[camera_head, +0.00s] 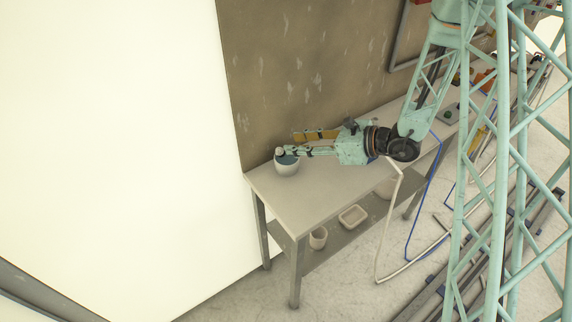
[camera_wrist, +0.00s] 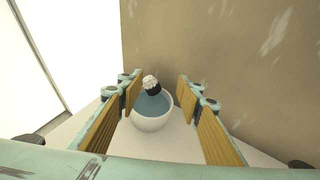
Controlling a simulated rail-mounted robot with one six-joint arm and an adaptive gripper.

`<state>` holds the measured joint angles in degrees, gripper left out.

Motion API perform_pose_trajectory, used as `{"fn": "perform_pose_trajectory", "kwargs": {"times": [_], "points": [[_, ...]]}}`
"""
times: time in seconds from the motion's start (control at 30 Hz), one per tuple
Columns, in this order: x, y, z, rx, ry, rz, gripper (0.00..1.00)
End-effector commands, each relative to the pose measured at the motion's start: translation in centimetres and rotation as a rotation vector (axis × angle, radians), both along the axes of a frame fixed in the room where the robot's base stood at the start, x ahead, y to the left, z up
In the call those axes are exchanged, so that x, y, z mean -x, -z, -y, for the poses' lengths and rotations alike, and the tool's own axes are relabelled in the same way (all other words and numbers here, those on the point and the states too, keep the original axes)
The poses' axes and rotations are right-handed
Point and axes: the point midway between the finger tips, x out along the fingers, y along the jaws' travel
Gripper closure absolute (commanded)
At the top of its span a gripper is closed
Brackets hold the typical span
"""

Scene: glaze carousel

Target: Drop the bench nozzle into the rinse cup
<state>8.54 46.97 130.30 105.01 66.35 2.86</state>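The rinse cup (camera_head: 287,169) is a pale round bowl with blue-grey liquid, upright near the left end of the bench. It also shows in the wrist view (camera_wrist: 152,124). The bench nozzle (camera_wrist: 152,86), dark with a whitish ribbed end, rises tilted at the cup's far rim; its lower end appears to be in the liquid. In the head view a small pale end (camera_head: 279,151) shows at the cup's back edge. My gripper (camera_wrist: 160,88) is open, with tan-padded fingers spread wide either side of the nozzle and touching neither it nor, visibly, the cup.
The pale bench top (camera_head: 330,185) is clear in front of the cup. A brown wall (camera_head: 290,70) stands close behind. A lower shelf (camera_head: 335,240) holds a few pale vessels. A pale hose (camera_head: 392,225) and a blue hose (camera_head: 432,190) hang over the bench's front edge.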

Motion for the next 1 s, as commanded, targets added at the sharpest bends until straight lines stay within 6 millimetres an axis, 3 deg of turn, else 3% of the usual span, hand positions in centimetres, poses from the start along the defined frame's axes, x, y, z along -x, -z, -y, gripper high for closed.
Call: {"fn": "perform_pose_trajectory", "kwargs": {"times": [0.47,1.0], "points": [[0.4,-0.5,1.0,0.000,0.001,0.000,0.67],[2.5,-2.6,5.5,0.000,0.002,0.001,0.67]]}}
